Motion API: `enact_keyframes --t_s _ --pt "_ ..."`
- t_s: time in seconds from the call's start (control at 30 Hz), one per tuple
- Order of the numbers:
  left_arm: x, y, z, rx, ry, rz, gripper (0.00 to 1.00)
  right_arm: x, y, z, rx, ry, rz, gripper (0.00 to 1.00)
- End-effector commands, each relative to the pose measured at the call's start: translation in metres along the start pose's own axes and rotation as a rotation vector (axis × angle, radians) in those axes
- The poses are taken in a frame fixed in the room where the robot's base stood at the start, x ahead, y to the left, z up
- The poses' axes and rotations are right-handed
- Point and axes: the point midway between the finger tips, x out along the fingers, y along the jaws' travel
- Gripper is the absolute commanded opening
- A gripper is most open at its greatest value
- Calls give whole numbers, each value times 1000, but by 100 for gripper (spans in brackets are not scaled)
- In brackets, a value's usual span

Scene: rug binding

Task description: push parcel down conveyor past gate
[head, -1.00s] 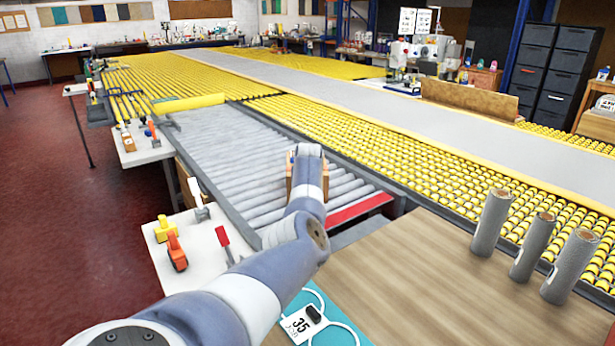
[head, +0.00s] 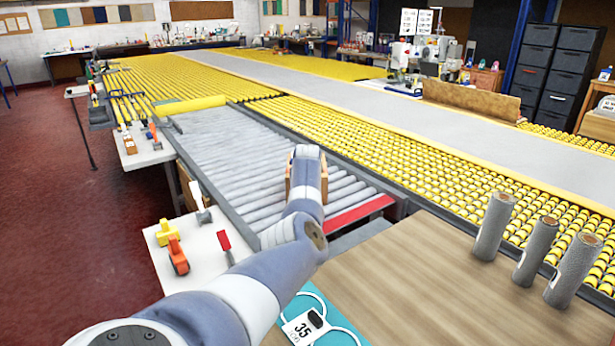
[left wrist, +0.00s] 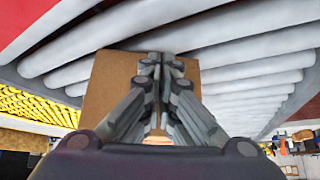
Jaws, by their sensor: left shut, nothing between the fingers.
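The parcel is a brown cardboard-coloured box (head: 323,183) on the near part of the grey roller conveyor (head: 225,160), mostly hidden behind my left arm in the head view. In the left wrist view the parcel (left wrist: 103,92) lies right in front of my left gripper (left wrist: 158,62). The gripper's fingers are together and empty, with the tips over or against the parcel's face; I cannot tell whether they touch. In the head view my arm hides this gripper. A yellow bar (head: 192,104) spans the conveyor's far end; I cannot tell if it is the gate. My right gripper is out of view.
A white side table (head: 195,255) left of the conveyor holds an orange tool (head: 177,256) and a yellow one (head: 166,232). A wooden table (head: 430,290) with several grey rolls (head: 493,225) stands at right. Yellow rollers (head: 430,160) run alongside. Rollers beyond the parcel are clear.

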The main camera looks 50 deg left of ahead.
Motion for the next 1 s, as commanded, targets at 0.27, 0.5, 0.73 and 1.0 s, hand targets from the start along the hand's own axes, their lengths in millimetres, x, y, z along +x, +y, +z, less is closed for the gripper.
enact_keyframes --t_s 0.27,0.5,0.73,1.0 --pt "3 -14 -4 0 0 -2 0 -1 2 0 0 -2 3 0" --pt "5 -26 -8 -1 0 -1 0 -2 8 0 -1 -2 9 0" --pt "5 -26 -8 0 0 0 0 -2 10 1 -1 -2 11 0" --pt "5 -26 -8 0 0 0 0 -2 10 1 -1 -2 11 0"
